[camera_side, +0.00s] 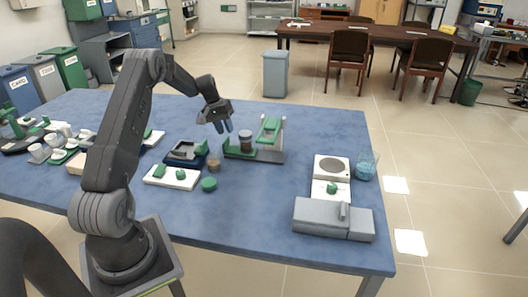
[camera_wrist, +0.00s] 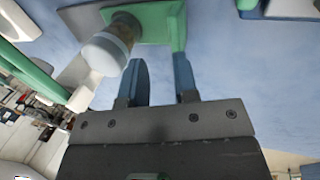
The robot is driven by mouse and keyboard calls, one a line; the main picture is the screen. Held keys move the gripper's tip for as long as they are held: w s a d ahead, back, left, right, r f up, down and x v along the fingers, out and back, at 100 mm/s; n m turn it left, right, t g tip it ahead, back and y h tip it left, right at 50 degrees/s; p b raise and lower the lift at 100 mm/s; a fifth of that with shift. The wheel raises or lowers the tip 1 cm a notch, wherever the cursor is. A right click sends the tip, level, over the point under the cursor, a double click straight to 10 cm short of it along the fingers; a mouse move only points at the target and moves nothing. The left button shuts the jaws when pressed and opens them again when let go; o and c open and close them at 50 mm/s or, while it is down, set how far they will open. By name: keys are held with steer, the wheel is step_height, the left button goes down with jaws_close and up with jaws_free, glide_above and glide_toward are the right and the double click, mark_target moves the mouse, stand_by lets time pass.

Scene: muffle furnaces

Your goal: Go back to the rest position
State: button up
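My gripper (camera_side: 223,128) is above the blue table (camera_side: 300,118), left of a green and grey stand (camera_side: 270,130) and apart from the table. In the wrist view, its two blue fingers (camera_wrist: 161,78) are parted with an empty gap between them. A jar with a white end and a brownish body (camera_wrist: 106,50) shows just left of the fingers, against a green plate (camera_wrist: 152,22). In the side view, a dark jar (camera_side: 246,143) stands on the green base of the stand. Nothing is held.
A dark blue device (camera_side: 186,151), a small brown jar (camera_side: 213,164), a green cylinder (camera_side: 209,184) and a white board (camera_side: 160,178) stand near the gripper. A hotplate (camera_side: 332,166), blue-tinted beaker (camera_side: 367,166) and grey instrument (camera_side: 318,217) stand right. Cups crowd the left; the far table edge is clear.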

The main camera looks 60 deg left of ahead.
steer(key=shift+r, duration=0.15)
steer(key=shift+w+d+r, duration=0.1)
steer(key=shift+d+r, duration=0.05)
steer(key=shift+r, duration=0.05)
steer(key=s+d+r+m+y, duration=0.1)
steer(key=d+r+m, duration=0.1)
steer(key=d+r, duration=0.85)
steer(key=s+d+r+m+y, duration=0.1)
steer(key=d+r+m, duration=0.1)
steer(key=d+r, duration=0.9)
steer(key=s+d+f+m+t, duration=0.1)
steer(key=s+d+m+t, duration=0.2)
steer(key=s+d, duration=1.6)
steer(key=shift+s+d+f+m, duration=0.25)
steer(key=shift+d+m, duration=0.2)
steer(key=shift+m, duration=0.55)
